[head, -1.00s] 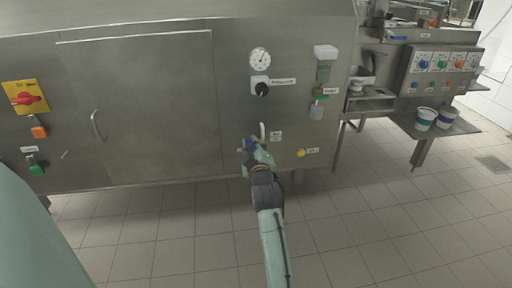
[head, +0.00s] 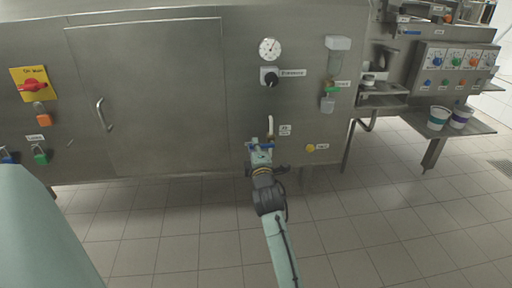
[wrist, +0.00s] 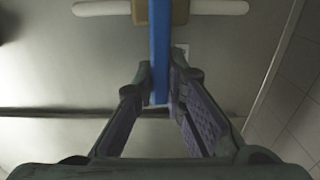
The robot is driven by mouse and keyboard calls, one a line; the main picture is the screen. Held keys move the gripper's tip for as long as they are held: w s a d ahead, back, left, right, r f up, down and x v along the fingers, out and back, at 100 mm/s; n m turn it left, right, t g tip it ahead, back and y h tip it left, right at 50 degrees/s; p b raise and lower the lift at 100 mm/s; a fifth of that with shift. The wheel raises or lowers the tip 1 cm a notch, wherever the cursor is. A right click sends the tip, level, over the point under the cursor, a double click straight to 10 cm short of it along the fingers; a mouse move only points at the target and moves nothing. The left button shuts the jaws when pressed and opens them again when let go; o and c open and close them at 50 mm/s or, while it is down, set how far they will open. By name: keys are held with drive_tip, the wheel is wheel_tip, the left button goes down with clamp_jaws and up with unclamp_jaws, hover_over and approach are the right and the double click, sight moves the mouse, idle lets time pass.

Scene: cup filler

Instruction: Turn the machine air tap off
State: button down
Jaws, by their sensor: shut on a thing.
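The air tap is on the lower part of the steel machine front. Its white pipe (head: 270,124) rises above a blue lever handle (head: 267,147). In the wrist view the pipe (wrist: 215,7) runs across the top, with a brass-coloured tap body (wrist: 180,10) at its middle. The blue lever (wrist: 160,55) points straight down from there between my fingers. My gripper (head: 261,152) is at the lever, and its two fingers (wrist: 160,85) are shut on the lever's end. The exact finger contact is partly shadowed.
A gauge (head: 270,48) and a black knob (head: 270,77) sit above the tap. A yellow button (head: 310,148) is to its right, and a cabinet door (head: 150,100) to its left. Cups (head: 438,117) stand on a shelf at the right. The tiled floor in front is clear.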

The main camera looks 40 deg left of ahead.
drive_tip(key=shift+f, duration=0.1)
idle(0.4)
drive_tip(key=c, duration=1.6)
unclamp_jaws()
wheel_tip(320, 180, up, 10)
